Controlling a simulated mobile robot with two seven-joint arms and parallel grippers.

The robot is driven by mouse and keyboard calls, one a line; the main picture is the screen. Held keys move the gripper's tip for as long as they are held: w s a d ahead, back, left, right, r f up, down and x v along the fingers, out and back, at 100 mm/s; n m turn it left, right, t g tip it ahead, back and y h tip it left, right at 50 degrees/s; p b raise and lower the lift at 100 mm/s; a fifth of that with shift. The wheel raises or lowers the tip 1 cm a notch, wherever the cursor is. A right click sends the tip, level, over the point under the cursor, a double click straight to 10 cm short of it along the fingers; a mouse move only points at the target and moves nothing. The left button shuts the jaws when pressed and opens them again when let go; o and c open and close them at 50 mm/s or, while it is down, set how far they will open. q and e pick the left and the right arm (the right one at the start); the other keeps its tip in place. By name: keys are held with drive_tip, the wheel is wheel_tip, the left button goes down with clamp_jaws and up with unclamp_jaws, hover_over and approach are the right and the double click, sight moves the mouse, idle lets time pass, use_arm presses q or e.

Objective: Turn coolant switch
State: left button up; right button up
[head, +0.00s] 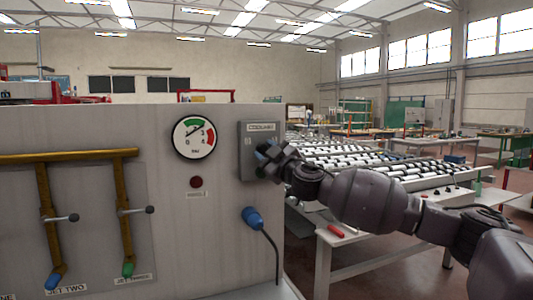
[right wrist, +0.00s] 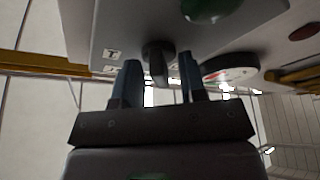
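The coolant switch is a dark rotary knob (right wrist: 157,62) on a grey panel marked COOLANT (head: 261,128). In the right wrist view the knob sits between the two blue-grey fingers of my right gripper (right wrist: 160,75), with a gap visible on each side. The fingers are apart, and whether they reach over the knob's handle is hard to tell. In the head view my right gripper (head: 266,156) is at the front of the coolant panel and hides the knob. My left gripper is not in view.
A green round part (right wrist: 206,8) is close to the knob. On the machine are a pressure gauge (head: 194,137), a red lamp (head: 196,182), a blue plug with a cable (head: 253,217) and brass pipes with levers (head: 124,215). A roller table (head: 370,155) stands behind my right arm.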

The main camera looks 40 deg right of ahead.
clamp_jaws()
